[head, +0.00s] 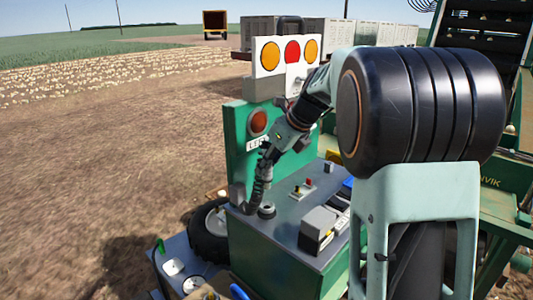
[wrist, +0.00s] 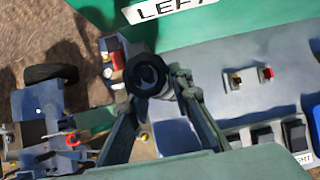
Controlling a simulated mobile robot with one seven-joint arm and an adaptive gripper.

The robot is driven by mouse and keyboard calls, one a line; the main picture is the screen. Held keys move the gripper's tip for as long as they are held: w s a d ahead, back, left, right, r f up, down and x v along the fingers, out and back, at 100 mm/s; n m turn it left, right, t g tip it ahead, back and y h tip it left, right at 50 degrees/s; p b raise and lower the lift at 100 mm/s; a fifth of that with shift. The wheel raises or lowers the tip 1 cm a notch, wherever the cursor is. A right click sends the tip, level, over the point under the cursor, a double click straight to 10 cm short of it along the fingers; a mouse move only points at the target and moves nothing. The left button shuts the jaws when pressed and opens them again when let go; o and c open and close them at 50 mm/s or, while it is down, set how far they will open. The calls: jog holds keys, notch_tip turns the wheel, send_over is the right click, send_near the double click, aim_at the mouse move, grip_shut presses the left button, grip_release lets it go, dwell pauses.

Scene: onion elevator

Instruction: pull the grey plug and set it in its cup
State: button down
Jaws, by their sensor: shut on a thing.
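In the head view my gripper (head: 264,165) hangs at the left end of the green control box, under my bent arm. In the wrist view my gripper (wrist: 160,88) is shut on a dark round thing with a ring-shaped end (wrist: 147,75), which I take to be the plug. My fingers hide its lower part. I cannot make out which fitting is the cup.
The box top carries small switches (head: 303,188) and grey blocks (head: 317,226) at right. A green upright panel (head: 240,150) with a red lamp (head: 257,123) stands behind. A tyre (head: 208,232) and a lower blue-grey deck (head: 177,268) lie at left.

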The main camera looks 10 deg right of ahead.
aim_at(267, 177)
jog(key=shift+w+d, duration=0.1)
jog(key=shift+w, duration=0.5)
jog(key=shift+s+f, duration=0.15)
jog(key=shift+f, duration=0.3)
notch_tip(267, 177, down, 4)
jog(key=b, duration=0.3)
jog(key=shift+r, duration=0.25)
jog(key=shift+r, duration=0.1)
jog(key=shift+f, duration=0.25)
jog(key=shift+r+p, duration=0.1)
jog(key=shift+p, duration=0.55)
jog(key=shift+f+b, duration=0.8)
jog(key=shift+f, duration=1.75)
dwell(1.1)
